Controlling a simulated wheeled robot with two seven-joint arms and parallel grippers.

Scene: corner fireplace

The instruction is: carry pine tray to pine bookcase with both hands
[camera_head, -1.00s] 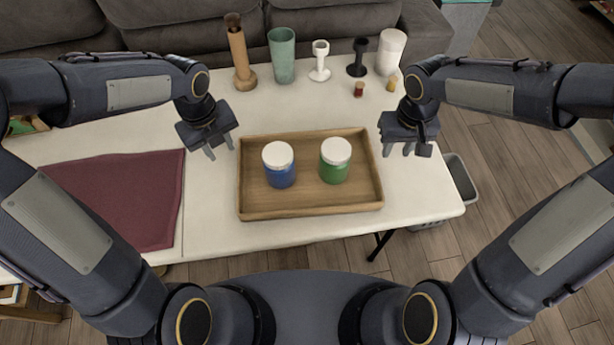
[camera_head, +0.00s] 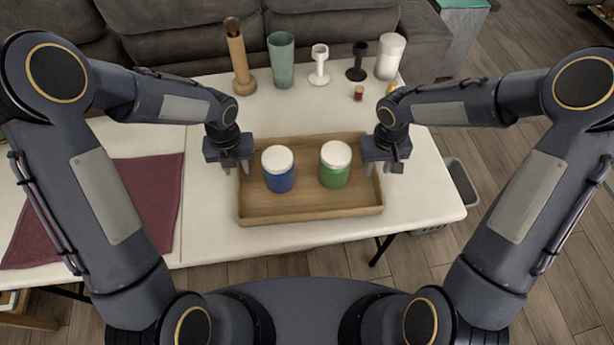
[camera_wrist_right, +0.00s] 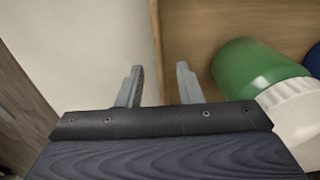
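The pine tray (camera_head: 310,208) lies flat on the white table, carrying a blue jar (camera_head: 279,177) and a green jar (camera_head: 333,173), both upright with white lids. My left gripper (camera_head: 236,169) is open at the tray's left wall, its fingers on either side of it. My right gripper (camera_head: 377,168) is open at the right wall. In the right wrist view, its two fingers are spread, with the tray edge (camera_wrist_right: 158,45) running between them and the green jar (camera_wrist_right: 243,75) close by inside. Whether the fingers touch the walls is unclear. I cannot identify the pine bookcase.
Along the back of the table (camera_head: 205,235) stand a brown vase (camera_head: 240,62), a green tumbler (camera_head: 281,60), two goblets, a white cylinder (camera_head: 390,55) and small bottles. A maroon cloth (camera_head: 140,205) lies left. A grey sofa (camera_head: 190,35) is behind; a grey bin (camera_head: 462,182) stands right.

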